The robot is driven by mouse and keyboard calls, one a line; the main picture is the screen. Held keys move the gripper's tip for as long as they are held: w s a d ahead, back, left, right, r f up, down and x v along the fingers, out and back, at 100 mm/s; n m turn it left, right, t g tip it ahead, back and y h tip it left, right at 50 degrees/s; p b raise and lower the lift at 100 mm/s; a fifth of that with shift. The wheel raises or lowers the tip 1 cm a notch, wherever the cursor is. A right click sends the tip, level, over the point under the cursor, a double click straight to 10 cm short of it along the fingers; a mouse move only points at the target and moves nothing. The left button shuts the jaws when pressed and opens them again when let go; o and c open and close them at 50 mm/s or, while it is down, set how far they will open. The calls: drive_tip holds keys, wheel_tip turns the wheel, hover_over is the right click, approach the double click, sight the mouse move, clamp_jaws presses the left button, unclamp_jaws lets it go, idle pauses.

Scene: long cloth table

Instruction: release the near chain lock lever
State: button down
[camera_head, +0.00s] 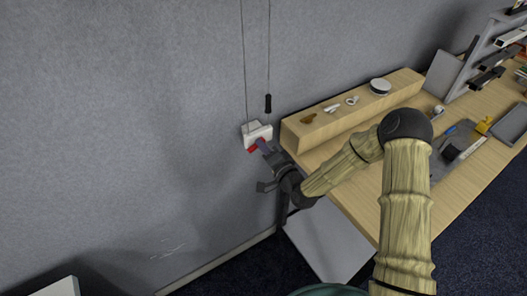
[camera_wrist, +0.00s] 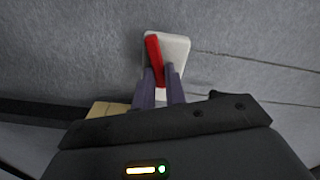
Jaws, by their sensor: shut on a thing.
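The chain lock is a small white box (camera_head: 258,133) on the grey wall, with a red lever (camera_head: 254,148) at its lower left. In the wrist view the white box (camera_wrist: 179,48) is a rounded plate and the red lever (camera_wrist: 154,52) runs along it. My gripper (camera_head: 265,146) is at the box, reaching in from the lower right. In the wrist view its two fingers (camera_wrist: 160,90) are shut on the lower end of the lever, one on each side. The fingers hide part of that end.
Two thin cords (camera_head: 268,50) hang down the wall to the box, one with a black toggle (camera_head: 268,103). A wooden table (camera_head: 360,205) with a long wooden block (camera_head: 355,115) stands close on the right. The wall to the left is clear.

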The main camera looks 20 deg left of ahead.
drive_tip(key=shift+r+m+b, duration=0.1)
drive_tip(key=shift+m+b, duration=0.25)
drive_tip(key=shift+m, duration=0.85)
drive_tip(key=c, duration=1.4)
unclamp_jaws()
drive_tip(key=shift+c, duration=0.2)
drive_tip(key=shift+d, duration=0.1)
drive_tip(key=p+v, duration=0.3)
drive_tip(key=v, duration=1.4)
drive_tip(key=shift+s+p, duration=0.2)
drive_tip(key=shift+p, duration=0.1)
